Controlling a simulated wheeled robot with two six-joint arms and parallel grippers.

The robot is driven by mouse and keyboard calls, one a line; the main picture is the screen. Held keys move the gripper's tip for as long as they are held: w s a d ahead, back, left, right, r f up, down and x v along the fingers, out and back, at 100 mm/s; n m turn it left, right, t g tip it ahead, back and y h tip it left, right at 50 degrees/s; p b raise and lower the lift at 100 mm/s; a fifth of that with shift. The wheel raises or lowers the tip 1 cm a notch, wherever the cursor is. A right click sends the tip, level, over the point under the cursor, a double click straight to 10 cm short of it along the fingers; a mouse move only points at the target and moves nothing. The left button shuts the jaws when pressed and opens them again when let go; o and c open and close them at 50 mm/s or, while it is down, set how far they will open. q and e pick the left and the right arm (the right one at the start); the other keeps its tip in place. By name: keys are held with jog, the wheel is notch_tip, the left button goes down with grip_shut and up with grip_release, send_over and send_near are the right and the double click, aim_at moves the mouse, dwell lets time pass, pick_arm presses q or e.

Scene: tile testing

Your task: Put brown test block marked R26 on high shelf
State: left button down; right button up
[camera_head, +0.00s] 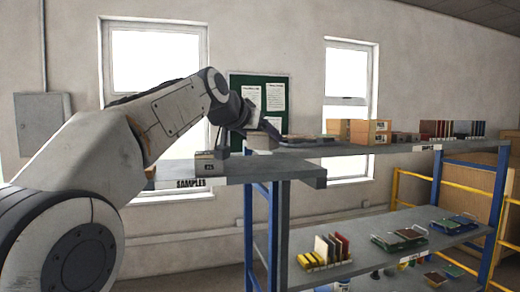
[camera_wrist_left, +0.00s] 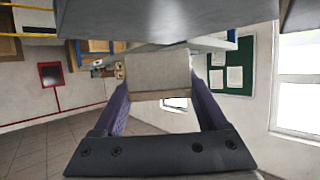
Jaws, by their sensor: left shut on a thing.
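My left gripper (camera_head: 266,131) reaches in from the left and points to the right. It is shut on a pale, beige-looking block (camera_head: 260,141), held close to the left end of the high shelf (camera_head: 350,149). The left wrist view shows the block (camera_wrist_left: 158,72) between the two dark fingers (camera_wrist_left: 160,85). No mark can be read on its visible faces, so I cannot confirm R26. Whether the block touches the shelf cannot be told. My right gripper is not in view.
A grey surface labelled SAMPLES (camera_head: 165,192) holds a small labelled block (camera_head: 209,164). Wooden boxes (camera_head: 368,131) and dark upright samples (camera_head: 436,129) stand on the high shelf. A lower shelf (camera_head: 370,248) carries tile racks. Blue posts (camera_head: 248,230) support the shelving.

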aim_at(257, 149)
pick_arm(q)
jog(key=shift+a+f, duration=0.1)
jog(key=shift+f, duration=1.85)
jog(key=shift+f+b, duration=0.15)
jog(key=shift+b, duration=0.15)
grip_release()
